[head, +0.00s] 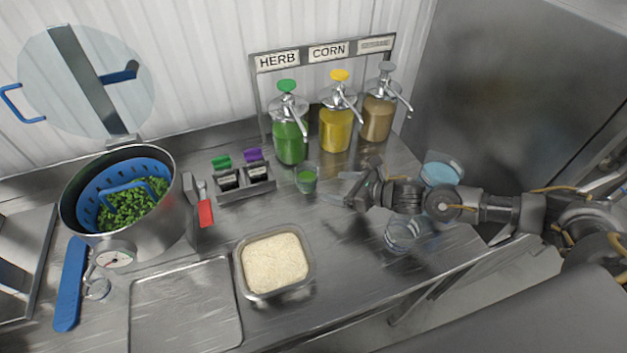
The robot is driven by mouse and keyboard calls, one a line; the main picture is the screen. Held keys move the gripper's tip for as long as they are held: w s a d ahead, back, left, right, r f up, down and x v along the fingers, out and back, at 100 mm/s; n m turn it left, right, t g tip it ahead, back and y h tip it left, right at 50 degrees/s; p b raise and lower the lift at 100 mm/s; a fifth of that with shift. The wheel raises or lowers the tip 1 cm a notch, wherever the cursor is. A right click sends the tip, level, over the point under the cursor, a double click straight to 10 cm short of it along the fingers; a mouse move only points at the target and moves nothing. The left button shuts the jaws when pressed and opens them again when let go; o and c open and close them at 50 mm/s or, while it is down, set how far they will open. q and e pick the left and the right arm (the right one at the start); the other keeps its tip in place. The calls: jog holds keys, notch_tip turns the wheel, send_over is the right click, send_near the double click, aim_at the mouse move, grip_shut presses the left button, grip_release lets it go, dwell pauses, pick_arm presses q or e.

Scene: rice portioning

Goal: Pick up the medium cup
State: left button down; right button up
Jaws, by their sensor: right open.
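A small clear cup with green contents (306,181) stands upright on the steel counter in front of the green dispenser. Clear round cups or bowls (398,236) stand near the counter's right front edge, below my right arm. Which of these is the medium cup I cannot tell. My right gripper (345,190) reaches in from the right, its fingers pointing left at the green-filled cup. It is open and empty, a short gap to the right of that cup. My left gripper is out of view.
Pump dispensers of green (289,143), yellow (335,130) and tan (377,118) sauce stand behind. A square tub of rice (238,271) sits at front centre. A pot (150,222) with a blue strainer of greens stands left. A blue round item (441,172) lies behind my right arm.

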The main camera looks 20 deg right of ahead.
aim_at(297, 166)
jog(key=b+x, duration=0.1)
jog(key=x, duration=0.4)
jog(key=shift+w+f+b, duration=0.1)
jog(key=shift+b, duration=0.3)
jog(key=shift+b+x, duration=0.9)
jog(key=shift+x, duration=2)
jog(key=shift+r, duration=0.25)
jog(key=c, duration=1.1)
jog(key=shift+r, duration=0.1)
jog(key=shift+c, duration=0.2)
jog(key=shift+r+b, duration=0.85)
jog(key=shift+r, duration=1.9)
jog(key=shift+r+b, duration=0.45)
jog(key=shift+r, duration=1.65)
